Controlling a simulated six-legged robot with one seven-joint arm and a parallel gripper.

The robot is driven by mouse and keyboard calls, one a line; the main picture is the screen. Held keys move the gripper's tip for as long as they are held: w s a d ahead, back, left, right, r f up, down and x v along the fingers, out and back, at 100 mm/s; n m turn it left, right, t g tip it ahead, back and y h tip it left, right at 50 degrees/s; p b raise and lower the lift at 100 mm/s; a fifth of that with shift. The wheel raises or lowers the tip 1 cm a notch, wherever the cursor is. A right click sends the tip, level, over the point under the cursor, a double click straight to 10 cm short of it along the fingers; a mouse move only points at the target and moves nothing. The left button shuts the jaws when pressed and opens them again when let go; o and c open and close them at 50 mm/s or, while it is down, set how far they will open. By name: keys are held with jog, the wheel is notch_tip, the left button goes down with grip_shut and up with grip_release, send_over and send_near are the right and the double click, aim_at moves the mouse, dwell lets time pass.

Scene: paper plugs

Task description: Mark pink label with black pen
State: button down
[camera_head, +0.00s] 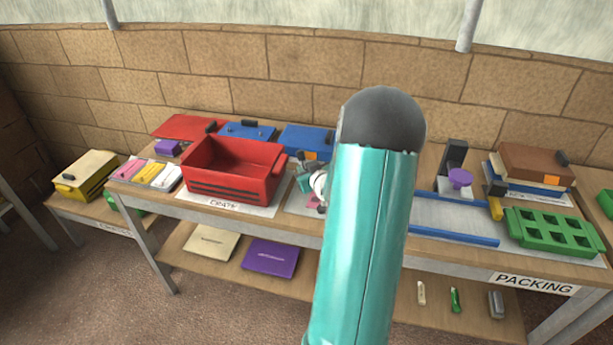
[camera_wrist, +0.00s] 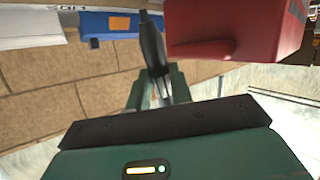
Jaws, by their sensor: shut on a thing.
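My gripper (camera_head: 312,183) is partly hidden behind my teal arm in the head view, just right of the red crate. In the wrist view my gripper (camera_wrist: 158,76) is shut on a slim black thing, which looks like the black pen (camera_wrist: 152,45). The pen points up in that picture, away from the fingers. The pink label (camera_head: 129,168) lies at the left end of the table, beside a yellow and a white one. My gripper is well apart from it, with the crate between them.
The red crate (camera_head: 232,170) stands beside my gripper and shows close by in the wrist view (camera_wrist: 270,30). Blue boxes (camera_head: 305,137) stand behind. A blue-edged tray (camera_head: 450,215) and a green holder (camera_head: 553,232) lie to the right. A yellow box (camera_head: 85,175) is far left.

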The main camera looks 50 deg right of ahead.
aim_at(304, 157)
jog(key=shift+r, duration=0.45)
jog(key=shift+r, duration=1.5)
